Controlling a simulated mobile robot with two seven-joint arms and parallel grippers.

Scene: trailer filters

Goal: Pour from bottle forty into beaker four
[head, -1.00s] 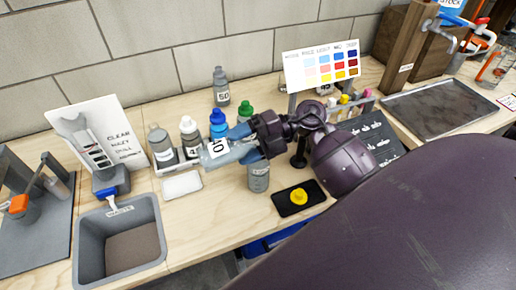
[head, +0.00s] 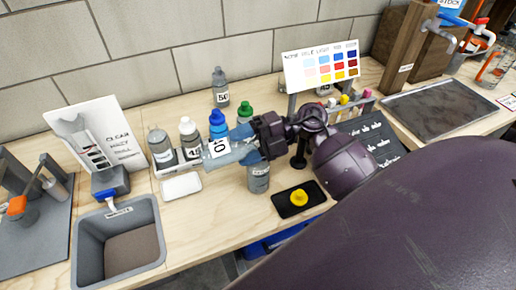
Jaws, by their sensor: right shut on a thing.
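My right gripper (head: 248,144) is shut on a pale blue-grey bottle (head: 227,158). The bottle lies nearly on its side, its far end pointing left. Its white label is partly visible and shows a 0; I cannot read the full number. The bottle is held above the bench, in front of a blue-capped bottle (head: 217,119). Under the gripper stands a grey container (head: 259,182) with a label too small to read; I cannot tell whether it is beaker four. My left gripper is not in view.
Bottles with grey (head: 161,152) and white (head: 188,128) caps stand in a rack to the left. A white dish (head: 181,187) lies before them. A yellow cap (head: 299,197) sits on a black pad (head: 311,205). A waste basin (head: 154,226) is at front left. A colour chart (head: 318,66) stands behind.

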